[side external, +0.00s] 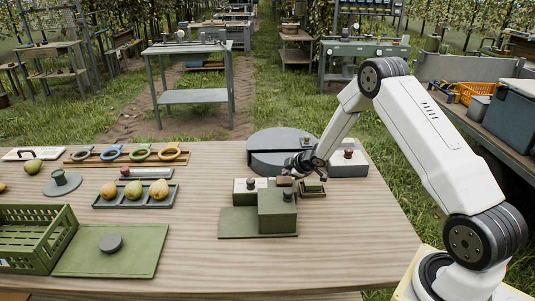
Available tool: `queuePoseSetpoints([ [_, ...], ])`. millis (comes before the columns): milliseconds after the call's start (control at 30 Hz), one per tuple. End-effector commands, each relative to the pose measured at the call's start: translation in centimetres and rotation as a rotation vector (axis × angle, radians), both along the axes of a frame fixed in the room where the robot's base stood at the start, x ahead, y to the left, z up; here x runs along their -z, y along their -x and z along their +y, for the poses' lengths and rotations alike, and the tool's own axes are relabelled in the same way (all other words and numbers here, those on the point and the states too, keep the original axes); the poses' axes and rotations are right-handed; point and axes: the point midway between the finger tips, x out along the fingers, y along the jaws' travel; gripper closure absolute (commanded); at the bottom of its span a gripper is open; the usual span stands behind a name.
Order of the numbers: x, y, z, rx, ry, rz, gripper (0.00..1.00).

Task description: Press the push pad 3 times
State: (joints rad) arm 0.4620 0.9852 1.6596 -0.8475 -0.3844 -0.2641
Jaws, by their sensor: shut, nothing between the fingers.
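My gripper (297,171) is small and dark in the side external view, low over the right half of the table. It is shut and holds nothing. It is just behind a green box with a dark knob (278,211), near some small brown and olive blocks (313,187). I cannot tell whether its tips touch anything. No part is clearly marked as the push pad. A dark round disc (111,243) lies on a green plate at the front left, far from my gripper. Another grey disc with a raised knob (62,183) is at the left.
A large grey round base (268,140) stands behind my gripper. A grey box with a red knob (348,163) is to its right. A tray of pears (136,205) and a green crate (37,233) are at left. The table's front right is clear.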

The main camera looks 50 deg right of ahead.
Motion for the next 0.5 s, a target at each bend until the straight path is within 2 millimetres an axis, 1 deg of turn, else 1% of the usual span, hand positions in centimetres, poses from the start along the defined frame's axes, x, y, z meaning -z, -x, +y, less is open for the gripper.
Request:
queuePoseSetpoints([
  [500,0.87,0.01,-0.02,0.001,-0.001,0.000,1.00],
])
